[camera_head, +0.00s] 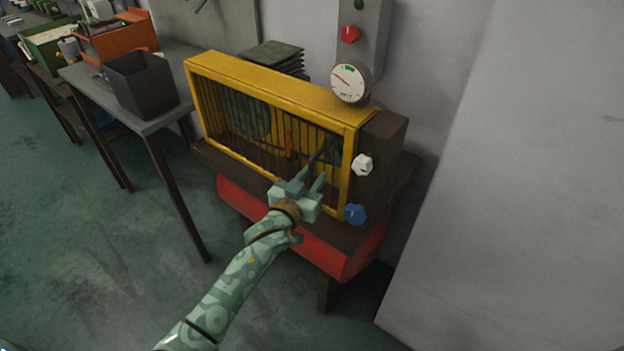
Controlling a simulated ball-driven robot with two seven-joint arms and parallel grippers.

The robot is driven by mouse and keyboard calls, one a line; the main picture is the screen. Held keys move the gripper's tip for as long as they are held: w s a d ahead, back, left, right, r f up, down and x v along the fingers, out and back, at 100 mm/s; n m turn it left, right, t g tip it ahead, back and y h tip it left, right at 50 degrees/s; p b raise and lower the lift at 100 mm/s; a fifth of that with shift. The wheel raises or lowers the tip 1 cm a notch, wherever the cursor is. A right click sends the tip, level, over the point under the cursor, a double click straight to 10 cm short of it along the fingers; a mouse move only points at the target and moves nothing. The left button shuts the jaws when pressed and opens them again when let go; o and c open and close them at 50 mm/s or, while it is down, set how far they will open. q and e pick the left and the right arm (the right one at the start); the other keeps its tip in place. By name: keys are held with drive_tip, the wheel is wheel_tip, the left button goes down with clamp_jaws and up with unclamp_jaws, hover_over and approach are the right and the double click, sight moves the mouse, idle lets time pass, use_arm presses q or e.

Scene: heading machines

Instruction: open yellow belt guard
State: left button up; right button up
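The yellow belt guard (282,84) is a box-shaped frame with dark vertical bars, standing on a dark and red machine in the middle of the head view. Its barred front looks closed, and a belt wheel shows dimly behind the bars. My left gripper (304,178) is in front of the guard's lower right part, with its two fingers apart and pointing at the bars. A dark thin bar shows just beyond the fingertips; I cannot tell whether the fingers touch it. My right gripper is not in view.
A white knob (362,165) and a blue knob (355,213) sit right of the guard. A gauge (350,83) and a red knob (349,33) are above. A table (165,118) with a dark bin (140,84) stands left. A pale panel (530,190) fills the right.

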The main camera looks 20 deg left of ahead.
use_arm(q)
clamp_jaws()
